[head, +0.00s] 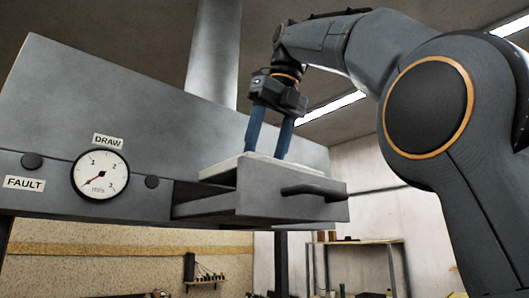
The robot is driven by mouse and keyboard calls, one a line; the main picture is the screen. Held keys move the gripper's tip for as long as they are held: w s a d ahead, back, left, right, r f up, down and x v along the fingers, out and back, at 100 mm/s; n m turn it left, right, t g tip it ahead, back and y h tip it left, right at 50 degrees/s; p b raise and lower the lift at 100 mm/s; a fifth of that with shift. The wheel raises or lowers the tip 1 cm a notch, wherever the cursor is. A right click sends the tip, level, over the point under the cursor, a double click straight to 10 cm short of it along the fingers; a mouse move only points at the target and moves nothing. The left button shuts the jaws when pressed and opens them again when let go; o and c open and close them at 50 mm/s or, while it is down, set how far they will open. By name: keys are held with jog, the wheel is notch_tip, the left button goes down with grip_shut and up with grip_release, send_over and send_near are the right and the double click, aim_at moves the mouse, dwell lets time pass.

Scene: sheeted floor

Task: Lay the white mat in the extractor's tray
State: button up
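The extractor's tray (290,207) is a grey drawer pulled out of the hood, with a dark bar handle on its front. The white mat (218,168) shows as a thin pale slab edge-on at the tray's top. Its upper face is hidden from this low view, and I cannot tell whether it lies flat in the tray or rests on the rim. My gripper (264,155) points down over the mat, its two blue fingers apart. The fingertips meet the mat's edge line and their ends are hidden, so I cannot tell whether they hold it.
The grey extractor hood (120,110) fills the left, with a round dial (100,175) marked DRAW and a FAULT label (24,183). A pale duct (213,50) rises above it. A shelf unit (355,243) stands behind, lower right. Open space lies below the tray.

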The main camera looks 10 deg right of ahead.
jog(key=shift+f+b, duration=2.55)
jog(key=shift+f, duration=0.85)
jog(key=shift+s, duration=0.1)
jog(key=o, duration=1.2)
jog(key=shift+r, duration=0.1)
jog(key=p+v, duration=0.3)
jog(key=v, duration=0.2)
jog(key=shift+s+r, duration=0.1)
jog(key=shift+r, duration=0.3)
jog(key=shift+p+v, duration=0.95)
jog(key=shift+d+f, duration=0.1)
